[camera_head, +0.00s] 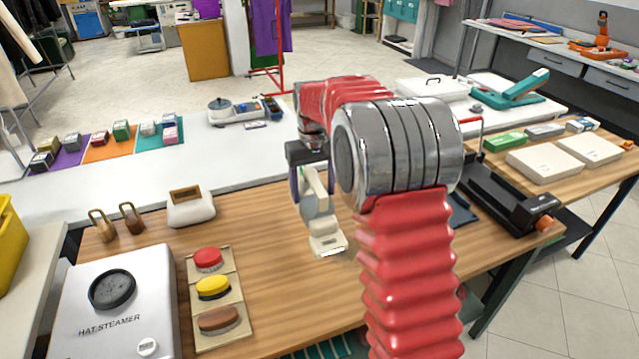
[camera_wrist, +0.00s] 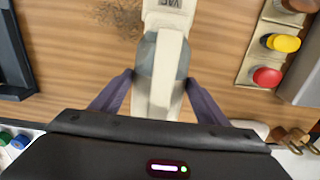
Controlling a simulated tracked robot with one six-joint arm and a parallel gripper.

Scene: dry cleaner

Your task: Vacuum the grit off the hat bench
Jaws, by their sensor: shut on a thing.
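A cream and grey handheld vacuum (camera_head: 326,243) hangs over the wooden hat bench (camera_head: 290,285) in the head view, nozzle down. My gripper (camera_head: 308,182) is shut on it. In the wrist view the fingers of my gripper (camera_wrist: 158,84) clasp both sides of the vacuum (camera_wrist: 155,100), marked VAC. A patch of brown grit (camera_wrist: 118,16) lies on the bench (camera_wrist: 70,70) left of the nozzle, at the top edge. In the head view my arm hides that area, and I cannot tell whether the nozzle touches the wood.
A hat steamer (camera_head: 115,305), a rack of red, yellow and brown brushes (camera_head: 213,288), a cream box (camera_head: 190,208) and two padlock-shaped items (camera_head: 115,222) stand left. A black machine (camera_head: 510,200) stands right. Bare wood lies between the brushes and my arm.

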